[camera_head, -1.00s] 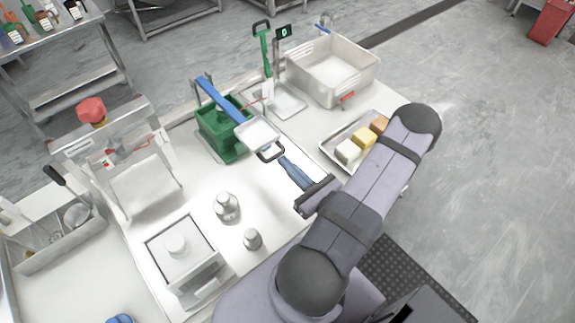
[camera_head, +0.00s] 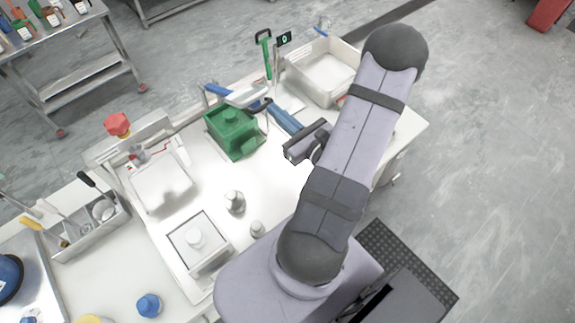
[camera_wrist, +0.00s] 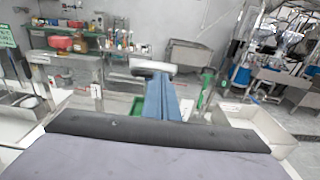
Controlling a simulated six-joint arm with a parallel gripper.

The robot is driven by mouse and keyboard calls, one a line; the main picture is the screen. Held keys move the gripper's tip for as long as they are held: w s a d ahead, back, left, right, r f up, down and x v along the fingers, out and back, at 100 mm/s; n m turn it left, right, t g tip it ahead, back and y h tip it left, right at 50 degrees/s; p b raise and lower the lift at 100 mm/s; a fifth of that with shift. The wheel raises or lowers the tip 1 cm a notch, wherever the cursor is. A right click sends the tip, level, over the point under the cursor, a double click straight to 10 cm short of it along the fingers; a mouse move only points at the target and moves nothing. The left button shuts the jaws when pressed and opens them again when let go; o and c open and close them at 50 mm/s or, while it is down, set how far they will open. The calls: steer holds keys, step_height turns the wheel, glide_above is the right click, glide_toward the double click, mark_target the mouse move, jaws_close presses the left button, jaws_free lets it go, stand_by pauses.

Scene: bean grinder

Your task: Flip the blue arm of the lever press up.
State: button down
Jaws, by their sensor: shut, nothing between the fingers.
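The lever press has a green base (camera_head: 232,130), whose top with its round knob shows uncovered. Its blue arm (camera_head: 217,91) is raised behind the base and looks foreshortened, with a pale plate (camera_head: 246,96) at its end. How near upright it is I cannot tell. My gripper (camera_head: 268,104) has blue fingers, shut and empty. Its tips are at the dark handle beside the plate; contact is unclear. In the wrist view the shut fingers (camera_wrist: 160,78) reach toward the pale plate (camera_wrist: 140,72), and part of the green base (camera_wrist: 138,106) shows left of them.
A white bin (camera_head: 325,72) and a green-handled tool (camera_head: 266,58) stand behind my gripper. White counter lies free between the base and my arm.

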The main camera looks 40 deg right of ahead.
steer(key=w+r+g, duration=0.1)
steer(key=w+r, duration=2.1)
steer(key=w, duration=0.3)
steer(key=shift+w+r+g, duration=0.25)
steer(key=shift+w+g, duration=0.05)
steer(key=shift+w, duration=0.05)
steer(key=shift+s, duration=0.1)
steer(key=s+f+b, duration=0.4)
steer(key=s+b, duration=0.6)
steer(key=shift+s+f, duration=0.25)
steer(key=shift+f, duration=0.15)
stand_by(0.4)
